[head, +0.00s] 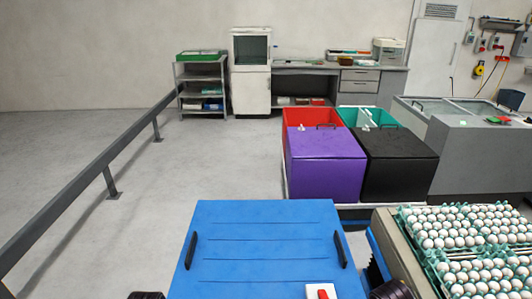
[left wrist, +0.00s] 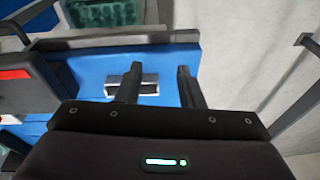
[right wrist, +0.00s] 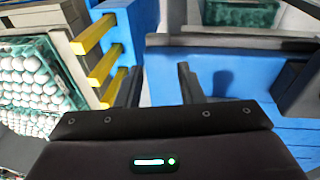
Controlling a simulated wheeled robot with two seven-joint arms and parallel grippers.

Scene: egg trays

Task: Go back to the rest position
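My left gripper (left wrist: 160,67) shows in the left wrist view with its two dark fingers apart and nothing between them. A blue surface with a small silver fitting (left wrist: 146,84) lies behind the fingers. My right gripper (right wrist: 160,66) shows in the right wrist view, also with fingers apart and empty, in front of a blue surface. In the head view neither pair of fingers shows; only dark arm parts reach the bottom edge. White eggs in green trays (head: 403,222) stand at the lower right, and egg trays also show at the left of the right wrist view (right wrist: 66,68).
A blue panel (head: 262,240) with dark handles fills the lower middle. Beyond it stand purple (head: 325,165) and black (head: 398,165) boxes, with red and green ones behind. A grey machine (head: 480,155) stands right. A rail (head: 90,170) runs along the left; floor between is clear.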

